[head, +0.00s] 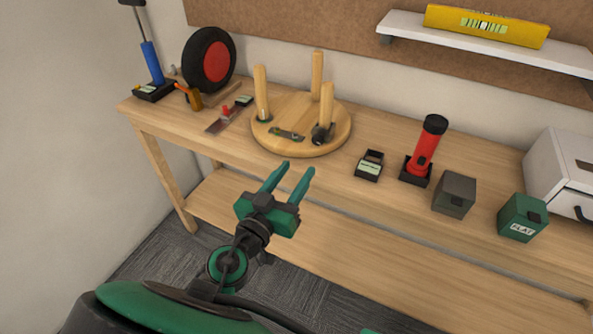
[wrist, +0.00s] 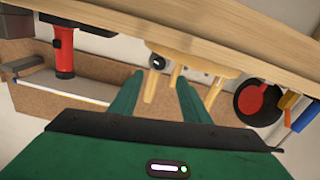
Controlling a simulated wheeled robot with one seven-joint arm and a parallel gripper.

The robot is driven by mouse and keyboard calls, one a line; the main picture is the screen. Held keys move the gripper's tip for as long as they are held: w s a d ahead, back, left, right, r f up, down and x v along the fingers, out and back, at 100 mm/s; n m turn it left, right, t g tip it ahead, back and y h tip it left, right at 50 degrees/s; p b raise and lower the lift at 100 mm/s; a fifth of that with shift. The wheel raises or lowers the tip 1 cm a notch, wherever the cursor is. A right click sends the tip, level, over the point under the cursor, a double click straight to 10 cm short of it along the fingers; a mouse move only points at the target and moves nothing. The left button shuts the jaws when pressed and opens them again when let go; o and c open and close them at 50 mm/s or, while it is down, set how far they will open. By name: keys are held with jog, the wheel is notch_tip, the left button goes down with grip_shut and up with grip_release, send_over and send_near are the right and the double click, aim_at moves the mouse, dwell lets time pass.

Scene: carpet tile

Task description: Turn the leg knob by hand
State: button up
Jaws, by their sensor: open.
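A round wooden stool (head: 300,142) lies upside down on the workbench, its three legs pointing up. A dark knob (head: 319,135) sits at the foot of the front right leg (head: 326,103). The knob also shows in the wrist view (wrist: 157,62), which sees the bench upside down. My gripper (head: 298,168) is open and empty in front of the bench's front edge, short of the stool. In the wrist view the knob lies just past the gap between my fingertips (wrist: 160,77). The gripper touches nothing that I can see.
The workbench (head: 385,135) holds a small black tray (head: 369,166) and a red flashlight (head: 425,150) right of the stool. Grey (head: 454,194) and green (head: 522,217) boxes stand further right. A wheel (head: 209,60) and tools lie left. A shelf (head: 480,38) hangs behind.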

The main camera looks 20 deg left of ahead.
aim_at(316, 141)
jog(key=shift+m, duration=0.7)
jog(key=w, duration=0.7)
jog(key=w+d, duration=0.1)
jog(key=w, duration=0.2)
jog(key=shift+w+r, duration=0.25)
jog(key=shift+w, duration=0.15)
jog(key=c, duration=1)
jog(key=shift+c, duration=0.2)
jog(key=shift+a, duration=0.1)
